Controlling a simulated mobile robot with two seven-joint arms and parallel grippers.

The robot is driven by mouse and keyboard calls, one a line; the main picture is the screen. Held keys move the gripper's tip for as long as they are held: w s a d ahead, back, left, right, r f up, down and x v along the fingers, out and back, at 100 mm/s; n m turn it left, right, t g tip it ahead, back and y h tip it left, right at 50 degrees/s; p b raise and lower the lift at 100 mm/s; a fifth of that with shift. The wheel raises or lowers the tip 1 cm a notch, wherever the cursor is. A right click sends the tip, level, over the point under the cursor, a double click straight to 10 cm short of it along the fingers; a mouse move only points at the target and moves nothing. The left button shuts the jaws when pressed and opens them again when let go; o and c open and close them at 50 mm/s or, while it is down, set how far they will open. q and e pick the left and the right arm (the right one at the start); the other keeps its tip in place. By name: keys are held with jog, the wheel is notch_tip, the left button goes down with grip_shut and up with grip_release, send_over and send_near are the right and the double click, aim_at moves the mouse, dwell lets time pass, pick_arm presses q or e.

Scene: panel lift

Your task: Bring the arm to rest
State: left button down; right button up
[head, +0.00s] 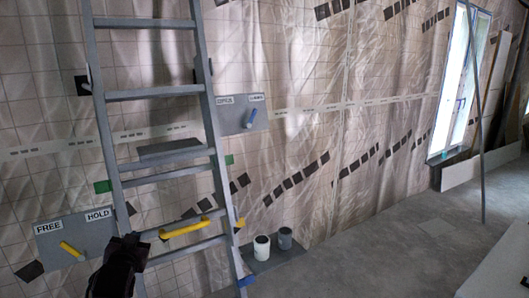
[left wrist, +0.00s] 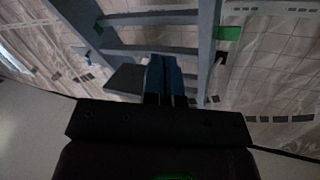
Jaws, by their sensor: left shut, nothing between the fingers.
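My left gripper (head: 128,243) is a dark shape low at the left of the head view, in front of the ladder's left rail. In the left wrist view its two blue fingers (left wrist: 164,76) are together with nothing between them. They point towards the ladder (left wrist: 203,50), which also stands upright in the head view (head: 103,120). My right gripper is in neither view.
A grey plate marked FREE and HOLD (head: 60,231) carries a yellow lever (head: 71,250). A yellow handle (head: 186,227) lies across the ladder. A second plate (head: 233,122) has a blue-and-white lever. Two cans (head: 262,248) stand near the wall.

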pick_arm(q)
jog(key=s+d+f+g+h, duration=0.1)
jog(key=s+d+f, duration=0.1)
jog(key=s+f, duration=0.5)
jog(key=s+d+f+g+h, duration=0.1)
jog(key=s+d+f+g, duration=0.1)
jog(key=s+f, duration=0.6)
jog(key=s+d+f+g+h, duration=0.1)
jog(key=s+f, duration=0.7)
jog(key=s, duration=1)
jog(key=shift+s+d+f+n+g, duration=0.2)
jog(key=shift+s+d+n+g, duration=0.15)
jog(key=shift+d, duration=0.45)
